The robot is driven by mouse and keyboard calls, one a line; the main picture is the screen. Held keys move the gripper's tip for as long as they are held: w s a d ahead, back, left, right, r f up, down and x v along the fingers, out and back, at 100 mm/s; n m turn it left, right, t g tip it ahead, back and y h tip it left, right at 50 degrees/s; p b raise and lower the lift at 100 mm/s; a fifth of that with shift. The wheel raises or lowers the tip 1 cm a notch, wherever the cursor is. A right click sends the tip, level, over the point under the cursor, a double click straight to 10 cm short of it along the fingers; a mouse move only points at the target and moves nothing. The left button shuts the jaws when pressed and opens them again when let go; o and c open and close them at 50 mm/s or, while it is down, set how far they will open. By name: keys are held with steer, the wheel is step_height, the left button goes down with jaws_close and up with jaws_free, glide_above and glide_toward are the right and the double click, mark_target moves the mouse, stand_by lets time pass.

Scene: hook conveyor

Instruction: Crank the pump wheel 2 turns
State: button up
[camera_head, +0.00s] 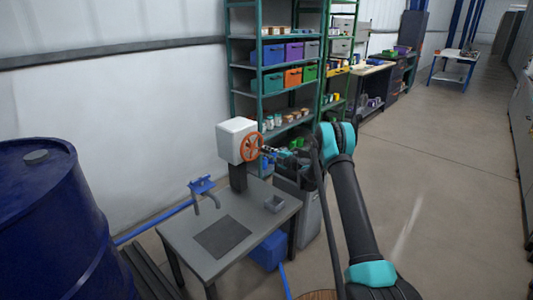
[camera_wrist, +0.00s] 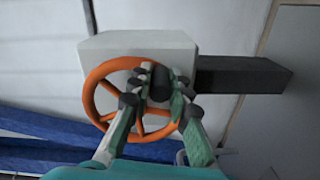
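The orange spoked pump wheel (camera_head: 251,147) is mounted on the white pump housing (camera_head: 236,133), above a dark post on the grey table. In the wrist view the wheel (camera_wrist: 92,88) faces me in front of the white housing (camera_wrist: 120,46). A dark crank handle (camera_wrist: 160,79) sticks out from the wheel toward me. My gripper (camera_wrist: 162,84) has one finger on each side of this handle and appears closed around it. In the head view my gripper (camera_head: 268,151) is at the right side of the wheel; its fingers are small there. The contact is partly hidden by the fingers.
A blue barrel (camera_head: 45,225) stands at left. Green shelves (camera_head: 258,103) stand behind. The floor at right is clear.

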steer(key=o, duration=0.4)
steer(key=v, duration=1.2)
